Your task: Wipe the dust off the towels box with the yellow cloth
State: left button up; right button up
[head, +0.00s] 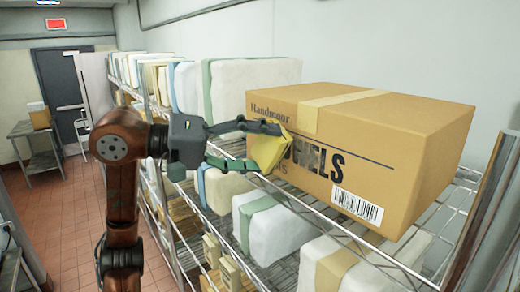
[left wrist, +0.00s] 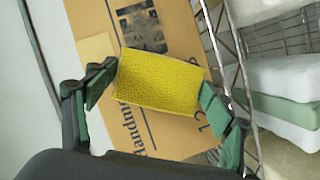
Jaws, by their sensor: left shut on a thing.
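The towels box (head: 410,135) is a brown carton with tape over its top, dark lettering and a barcode label. It sits on the wire shelf at the right. My left gripper (head: 258,146) is shut on the yellow cloth (head: 268,152) and holds it at the box's printed front, over the start of the large lettering. In the left wrist view the cloth (left wrist: 160,80) is a flat yellow pad between the fingers, in front of the carton (left wrist: 185,140). A dark blotchy patch (left wrist: 142,30) shows beyond it; I cannot tell whether it is dust or print. Contact with the box is unclear.
The wire shelf (head: 345,235) runs along the wall. Wrapped white bundles (head: 255,85) stand behind and left of the box, with more (head: 270,235) on the level below. A small table (head: 40,145) stands far left. The tiled floor (head: 75,230) at left is open.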

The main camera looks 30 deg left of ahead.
aim_at(275, 154)
pick_arm(q)
jog(key=shift+w+d+p, duration=0.3)
jog(key=shift+w, duration=0.5)
jog(key=shift+s+d, duration=0.3)
jog(key=shift+d, duration=0.3)
jog(key=shift+s+d, duration=0.25)
jog(key=shift+d, duration=0.4)
jog(key=shift+s+d, duration=0.3)
jog(key=shift+d, duration=0.3)
jog(key=shift+s+d+p, duration=0.15)
jog(key=shift+s+d, duration=0.05)
jog(key=shift+d, duration=0.45)
jog(key=shift+s+d+p, duration=0.2)
jog(key=shift+s+d, duration=0.05)
jog(key=shift+d, duration=0.35)
jog(key=shift+s+d+p, duration=0.15)
jog(key=shift+s+d, duration=0.05)
jog(key=shift+d, duration=0.45)
jog(key=shift+s+d+p, duration=0.2)
jog(key=shift+s+d, duration=0.05)
jog(key=shift+d, duration=0.35)
jog(key=shift+s+d+p, duration=0.2)
jog(key=shift+s+d, duration=0.05)
jog(key=shift+d, duration=0.4)
jog(key=shift+s+d+p, duration=0.2)
jog(key=shift+s+d, duration=0.05)
jog(key=shift+d, duration=0.35)
jog(key=shift+w+a, duration=0.1)
jog(key=shift+a, duration=0.05)
